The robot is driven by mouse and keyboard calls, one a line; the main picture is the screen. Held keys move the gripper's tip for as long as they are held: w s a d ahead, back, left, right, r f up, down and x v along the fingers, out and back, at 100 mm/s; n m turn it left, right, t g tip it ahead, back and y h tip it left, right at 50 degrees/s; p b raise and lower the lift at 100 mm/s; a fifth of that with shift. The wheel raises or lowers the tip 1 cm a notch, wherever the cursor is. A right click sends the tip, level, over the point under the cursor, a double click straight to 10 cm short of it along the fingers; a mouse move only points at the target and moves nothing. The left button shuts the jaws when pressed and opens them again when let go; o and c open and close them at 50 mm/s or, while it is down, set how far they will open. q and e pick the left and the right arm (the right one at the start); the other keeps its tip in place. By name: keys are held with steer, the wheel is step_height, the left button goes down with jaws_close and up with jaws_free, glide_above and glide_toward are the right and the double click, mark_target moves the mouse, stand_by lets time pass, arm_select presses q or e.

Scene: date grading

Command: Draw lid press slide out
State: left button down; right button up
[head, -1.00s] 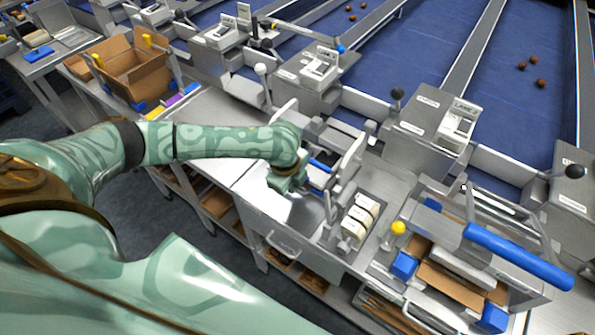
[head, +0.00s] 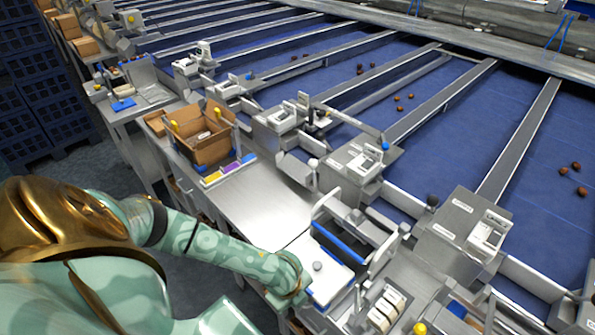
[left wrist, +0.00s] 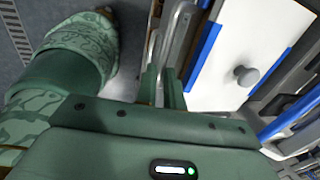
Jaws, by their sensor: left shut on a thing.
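The press (head: 352,228) stands on the steel bench with a raised frame and a blue bar (head: 340,243). The press slide, a white plate with a grey round knob (head: 318,267), lies out in front of it toward the bench's near edge. The plate also shows in the left wrist view (left wrist: 230,50), with a blue strip along its side. My left gripper (left wrist: 164,78) is shut on the bent metal handle (left wrist: 176,35) beside the plate. In the head view its fingers are mostly hidden by my wrist. My right gripper is not in view.
White blocks (head: 385,310) sit in a rack right of the press. A cardboard box (head: 205,135) stands further left, beyond a clear stretch of steel bench (head: 255,200). Blue belts with a few dates (head: 575,168) run behind the stations.

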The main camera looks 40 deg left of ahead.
arm_select(q)
steer(key=shift+s+f, duration=0.1)
steer(key=shift+s, duration=0.05)
steer(key=c, duration=1.8)
jaws_free()
steer(key=shift+s, duration=0.15)
steer(key=s+r+p, duration=0.1)
steer(key=r, duration=0.4)
steer(key=s+r+p, duration=0.1)
steer(key=r, duration=0.4)
steer(key=s+r+p, duration=0.1)
steer(key=r, duration=0.5)
steer(key=shift+a+r, duration=0.1)
steer(key=shift+a, duration=0.05)
